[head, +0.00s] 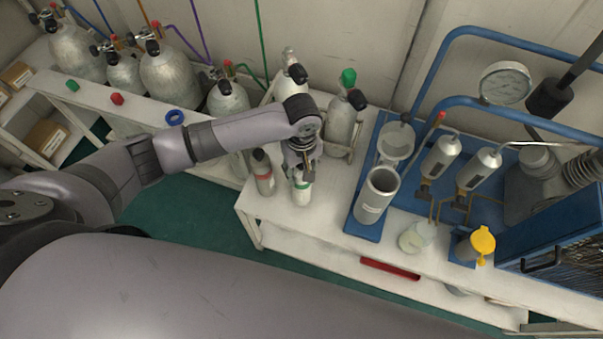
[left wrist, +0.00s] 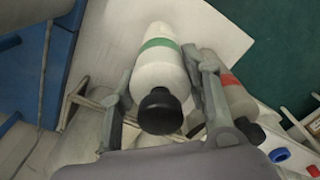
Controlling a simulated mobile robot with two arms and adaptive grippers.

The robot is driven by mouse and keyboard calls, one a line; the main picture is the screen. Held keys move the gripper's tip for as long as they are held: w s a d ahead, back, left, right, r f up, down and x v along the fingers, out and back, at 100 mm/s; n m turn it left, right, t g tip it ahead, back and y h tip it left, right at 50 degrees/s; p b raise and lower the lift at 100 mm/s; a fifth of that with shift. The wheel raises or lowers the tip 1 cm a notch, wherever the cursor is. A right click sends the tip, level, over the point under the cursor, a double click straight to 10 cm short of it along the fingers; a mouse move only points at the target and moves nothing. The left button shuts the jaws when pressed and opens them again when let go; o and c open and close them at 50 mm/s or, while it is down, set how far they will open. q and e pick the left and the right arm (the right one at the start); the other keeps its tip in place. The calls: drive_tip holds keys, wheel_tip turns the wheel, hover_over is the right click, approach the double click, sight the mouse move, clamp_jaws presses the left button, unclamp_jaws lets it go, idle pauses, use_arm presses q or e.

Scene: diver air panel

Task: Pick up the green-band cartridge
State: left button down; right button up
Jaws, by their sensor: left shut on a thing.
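The green-band cartridge (left wrist: 162,75) is a white cylinder with a green band and a black cap. In the left wrist view it sits between the two fingers of my left gripper (left wrist: 165,100), which is shut on it. In the head view the cartridge (head: 301,190) shows below my left gripper (head: 301,172), at the front left of the white bench. I cannot tell whether its base touches the bench top. A red-band cartridge (head: 263,172) stands just left of it and also shows in the left wrist view (left wrist: 232,98). My right gripper is not in view.
Gas cylinders (head: 340,122) stand behind on the bench. An open grey canister (head: 376,195) on a blue base plate is to the right, with blue pipes and a gauge (head: 505,83) beyond. The bench's left edge is close to the cartridges.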

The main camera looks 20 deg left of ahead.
use_arm(q)
wheel_tip(320, 180, up, 18)
drive_tip(key=p, duration=0.1)
drive_tip(key=shift+f, duration=0.15)
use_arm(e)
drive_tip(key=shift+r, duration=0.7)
